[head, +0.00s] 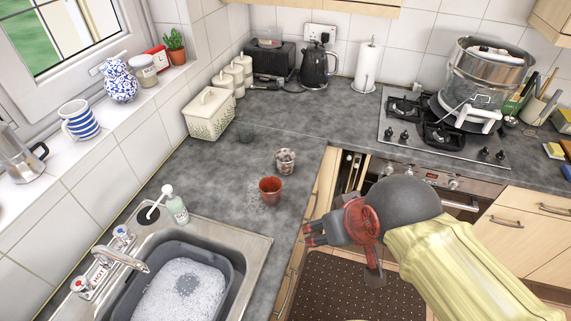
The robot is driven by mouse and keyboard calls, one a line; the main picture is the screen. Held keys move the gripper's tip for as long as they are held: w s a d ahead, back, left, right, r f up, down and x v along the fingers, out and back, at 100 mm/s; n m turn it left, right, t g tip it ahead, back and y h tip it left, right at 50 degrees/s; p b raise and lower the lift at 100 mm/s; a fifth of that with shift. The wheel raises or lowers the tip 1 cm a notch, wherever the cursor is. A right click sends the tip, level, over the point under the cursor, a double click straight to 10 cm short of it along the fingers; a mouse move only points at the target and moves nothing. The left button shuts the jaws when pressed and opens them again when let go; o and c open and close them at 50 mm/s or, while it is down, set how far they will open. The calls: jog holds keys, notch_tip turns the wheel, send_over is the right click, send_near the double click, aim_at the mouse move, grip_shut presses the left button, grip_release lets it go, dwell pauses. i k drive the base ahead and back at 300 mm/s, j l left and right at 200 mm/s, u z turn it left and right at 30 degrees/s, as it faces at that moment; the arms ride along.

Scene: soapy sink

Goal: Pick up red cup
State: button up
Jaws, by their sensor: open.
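A red cup (270,190) stands upright on the dark grey counter (215,180), right of the sink and near the counter's front edge. My gripper (308,234) is to the right of the cup and closer to the camera, apart from it. Its dark fingers with red tips are spread and hold nothing. My arm comes in from the lower right.
A patterned grey cup (285,161) stands just behind the red cup. A soap bottle (176,206) stands at the sink, whose grey basin (229,270) holds suds. A lidded white box (209,113) stands further back. Cupboard fronts lie below the counter edge.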

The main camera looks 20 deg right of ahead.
aim_at(270, 187)
jog(key=u, duration=1.55)
jog(key=l+z, duration=0.1)
jog(key=l, duration=0.5)
jog(key=i+l+z, duration=0.1)
jog(key=l, duration=0.5)
jog(key=i+l+z, duration=0.1)
jog(key=l, duration=0.45)
jog(key=i, duration=0.05)
